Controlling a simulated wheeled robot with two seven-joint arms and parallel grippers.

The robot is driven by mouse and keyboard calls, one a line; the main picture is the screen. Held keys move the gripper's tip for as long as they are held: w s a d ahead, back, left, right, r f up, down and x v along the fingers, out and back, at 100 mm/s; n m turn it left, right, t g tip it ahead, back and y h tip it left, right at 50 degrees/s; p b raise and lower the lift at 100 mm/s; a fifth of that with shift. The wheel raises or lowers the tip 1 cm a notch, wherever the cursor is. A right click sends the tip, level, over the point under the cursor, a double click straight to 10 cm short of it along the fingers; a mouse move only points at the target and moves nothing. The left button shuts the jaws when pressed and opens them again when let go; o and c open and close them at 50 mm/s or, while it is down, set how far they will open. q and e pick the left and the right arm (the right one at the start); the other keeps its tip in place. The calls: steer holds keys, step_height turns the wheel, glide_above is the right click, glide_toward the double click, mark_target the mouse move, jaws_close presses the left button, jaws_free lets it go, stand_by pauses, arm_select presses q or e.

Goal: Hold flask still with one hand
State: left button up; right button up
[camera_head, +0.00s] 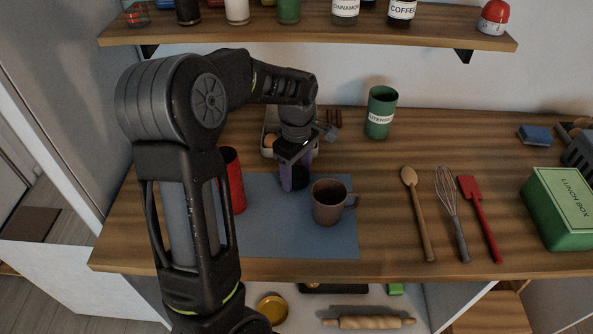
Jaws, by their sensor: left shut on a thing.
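A red cylinder (237,187), which looks like the flask, stands upright on the left part of the blue mat (285,241). Its top looks dark, and my left arm hides its left side. My left gripper (296,182) points down over the mat, to the right of the red cylinder and apart from it. Its purple fingers are shut on a small dark thing (299,180), mostly hidden between them; I cannot tell what it is. My right gripper is not in view.
A brown mug (328,204) stands close right of the gripper. A tray (270,145) and a green utensil cup (380,113) are behind. A wooden spoon (418,210), whisk (450,210), red spatula (480,215) and green lunch box (550,218) lie right. A shelf (290,31) hangs above.

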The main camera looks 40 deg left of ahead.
mark_target(296, 175)
arm_select(q)
steer(key=shift+f, duration=0.2)
steer(key=o, duration=1.5)
steer(key=shift+o, duration=0.2)
steer(key=shift+r, duration=0.2)
step_height(296, 175, up, 12)
steer(key=shift+b, duration=0.4)
